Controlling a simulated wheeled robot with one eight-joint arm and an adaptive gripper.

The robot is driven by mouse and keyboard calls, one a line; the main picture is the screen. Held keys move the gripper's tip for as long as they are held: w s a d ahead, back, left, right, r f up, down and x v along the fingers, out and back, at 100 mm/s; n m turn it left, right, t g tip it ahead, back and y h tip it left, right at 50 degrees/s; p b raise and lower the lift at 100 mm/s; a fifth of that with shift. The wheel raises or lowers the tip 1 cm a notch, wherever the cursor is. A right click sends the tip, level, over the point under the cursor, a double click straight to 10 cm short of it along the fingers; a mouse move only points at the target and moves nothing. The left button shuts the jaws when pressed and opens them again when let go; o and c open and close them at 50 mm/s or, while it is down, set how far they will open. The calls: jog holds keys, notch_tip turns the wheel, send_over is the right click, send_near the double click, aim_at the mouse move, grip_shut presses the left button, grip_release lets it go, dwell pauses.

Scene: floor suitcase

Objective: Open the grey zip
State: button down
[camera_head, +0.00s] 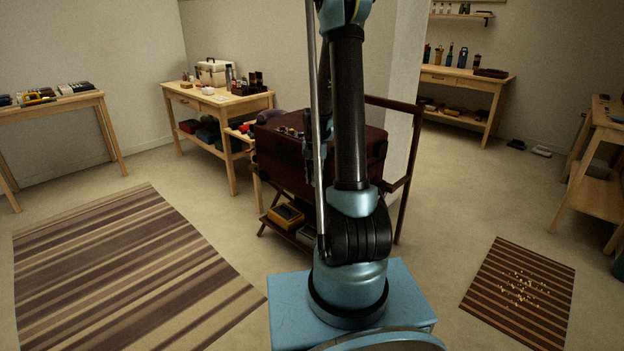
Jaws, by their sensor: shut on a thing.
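A dark red suitcase (275,152) sits on a dark wooden stand behind my arm. My upright arm covers the middle of the suitcase. My gripper (308,152) shows only in part, as a narrow dark shape against the suitcase, just left of my arm. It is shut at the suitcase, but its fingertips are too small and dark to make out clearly. The grey zip cannot be made out at this size, so how far it is open cannot be told.
The stand (402,195) has a lower shelf with a yellow box (286,216). A wooden table (205,99) with a cream case (215,72) stands close behind on the left. A striped rug (125,275) and a smaller mat (520,292) with scattered bits lie on the floor.

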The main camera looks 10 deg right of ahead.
jog(key=shift+s+d, duration=0.55)
jog(key=shift+s, duration=0.15)
jog(key=c, duration=1.5)
grip_release()
notch_tip(320, 180, up, 12)
jog(key=shift+w+f, duration=0.1)
